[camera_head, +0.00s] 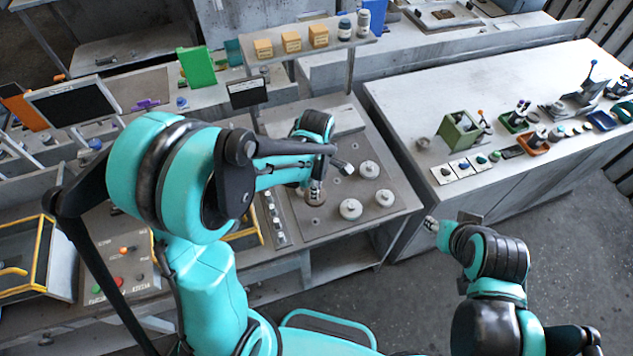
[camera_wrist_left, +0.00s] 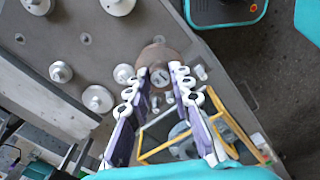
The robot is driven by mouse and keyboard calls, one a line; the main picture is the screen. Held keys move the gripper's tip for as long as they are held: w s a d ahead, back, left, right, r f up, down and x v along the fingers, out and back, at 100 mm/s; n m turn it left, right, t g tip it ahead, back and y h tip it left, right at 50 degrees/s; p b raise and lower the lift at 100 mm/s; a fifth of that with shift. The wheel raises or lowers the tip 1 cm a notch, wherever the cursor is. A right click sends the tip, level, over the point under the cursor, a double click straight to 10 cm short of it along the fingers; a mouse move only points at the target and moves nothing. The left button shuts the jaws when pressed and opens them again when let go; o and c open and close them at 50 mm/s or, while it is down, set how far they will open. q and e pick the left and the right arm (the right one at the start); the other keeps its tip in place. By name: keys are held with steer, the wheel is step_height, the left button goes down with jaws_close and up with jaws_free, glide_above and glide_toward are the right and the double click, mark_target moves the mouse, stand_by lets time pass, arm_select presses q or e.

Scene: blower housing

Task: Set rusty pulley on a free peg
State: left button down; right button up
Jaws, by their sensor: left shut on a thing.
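The rusty pulley (camera_head: 314,198) is a brown disc low over the front left of the grey peg board (camera_head: 330,226). My left gripper (camera_head: 316,186) is shut on it, reaching down from above. In the left wrist view the rusty pulley (camera_wrist_left: 153,54) sits between the fingertips of my left gripper (camera_wrist_left: 160,76). I cannot tell whether it touches the board or a peg. Pale grey pulleys (camera_head: 350,209) stand on the board to the right. My right gripper (camera_head: 433,225) is away from the board, over the floor; its finger state is unclear.
A small dark screen (camera_head: 247,92) stands behind the board. A shelf with yellowish boxes (camera_head: 291,42) is at the back. A strip with knobs (camera_head: 275,217) lies left of the board. The right bench (camera_head: 410,95) holds a green box (camera_head: 459,133) and small parts.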

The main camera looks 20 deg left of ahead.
arm_select(q)
steer(key=b, duration=0.9)
glide_above(316, 220)
step_height(316, 220, down, 13)
steer(key=shift+w+r, duration=0.1)
steer(key=shift+f, duration=0.45)
steer(key=shift+f+b, duration=0.35)
steer(key=shift+b, duration=0.5)
steer(key=shift+f+b, duration=0.3)
steer(key=shift+b, duration=0.05)
steer(key=shift+f, duration=0.15)
stand_by(0.4)
steer(key=shift+f+b, duration=0.4)
steer(key=shift+b, duration=0.15)
steer(key=c, duration=1.3)
jaws_free()
steer(key=shift+r, duration=0.15)
